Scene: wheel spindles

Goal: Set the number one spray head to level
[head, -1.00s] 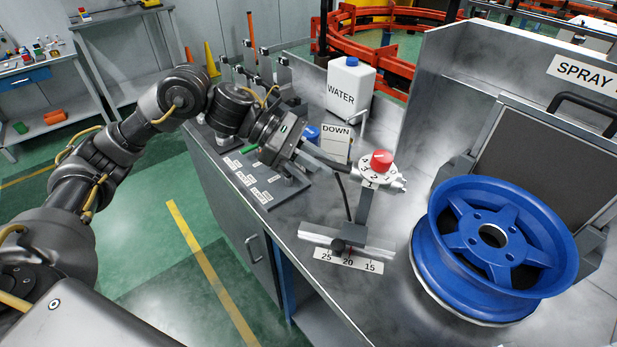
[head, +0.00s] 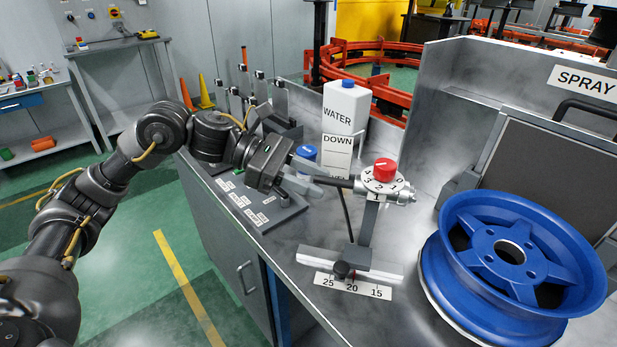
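The spray head (head: 384,190) is a silvery body with a red knob (head: 385,169), a numbered ring and a "1" label. It sits on a grey post (head: 369,229) on a slide with a scale reading 25, 20, 15. A dark rod (head: 338,182) sticks out of its left side, sloping slightly down toward the head; its far end is partly hidden by the gripper. My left gripper (head: 308,177) is at that rod end, its two light fingers apart, one above and one below. I cannot tell whether they touch it. My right gripper is not in view.
A blue wheel (head: 515,250) stands right of the post. A "DOWN" card (head: 337,155) and a white WATER jug (head: 346,108) stand behind the rod. A labelled grey rack plate (head: 262,212) lies under my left wrist. A steel wall (head: 460,110) rises behind the wheel.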

